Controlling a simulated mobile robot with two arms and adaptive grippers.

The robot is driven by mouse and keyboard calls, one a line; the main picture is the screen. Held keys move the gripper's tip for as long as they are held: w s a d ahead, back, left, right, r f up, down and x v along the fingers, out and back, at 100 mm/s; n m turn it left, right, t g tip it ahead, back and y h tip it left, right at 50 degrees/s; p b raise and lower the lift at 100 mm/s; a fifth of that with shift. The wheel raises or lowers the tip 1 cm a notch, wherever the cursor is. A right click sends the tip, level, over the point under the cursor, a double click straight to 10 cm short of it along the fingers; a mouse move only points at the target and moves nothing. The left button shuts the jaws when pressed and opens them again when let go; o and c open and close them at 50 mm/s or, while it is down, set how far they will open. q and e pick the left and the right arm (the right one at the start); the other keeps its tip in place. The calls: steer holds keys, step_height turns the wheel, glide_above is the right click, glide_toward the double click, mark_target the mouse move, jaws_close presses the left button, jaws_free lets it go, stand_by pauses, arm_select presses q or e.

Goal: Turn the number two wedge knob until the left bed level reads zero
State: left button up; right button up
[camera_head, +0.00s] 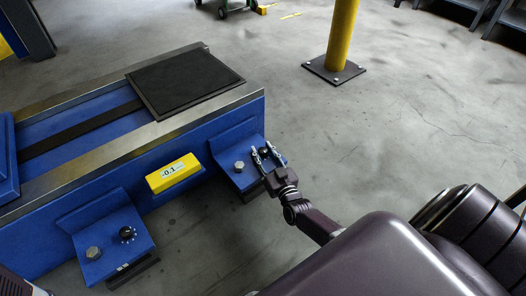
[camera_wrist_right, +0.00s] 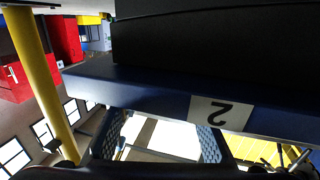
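The blue machine bed (camera_head: 100,165) has two blue feet along its near side. The far foot (camera_head: 228,160) carries a bolt (camera_head: 239,167) and a dark knob (camera_head: 265,153). My right gripper (camera_head: 266,151) is over that foot, its fingers spread on either side of the knob; whether they touch it I cannot tell. In the right wrist view the fingers (camera_wrist_right: 162,140) stand apart under a blue plate with an upside-down "2" label (camera_wrist_right: 222,112). The yellow level display (camera_head: 174,172) reads -0.1.
The near foot (camera_head: 112,240) has a bolt (camera_head: 93,253) and a black dial knob (camera_head: 127,234). A dark plate (camera_head: 185,80) lies on the bed. A yellow post (camera_head: 341,35) stands on the open grey floor behind. Red cabinets (camera_wrist_right: 66,38) show in the wrist view.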

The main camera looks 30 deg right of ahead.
steer(key=shift+o, duration=0.8)
steer(key=shift+s+a+f, duration=0.1)
steer(key=shift+s, duration=0.1)
steer(key=s+a, duration=0.2)
steer(key=s, duration=0.9)
steer(key=shift+s, duration=0.2)
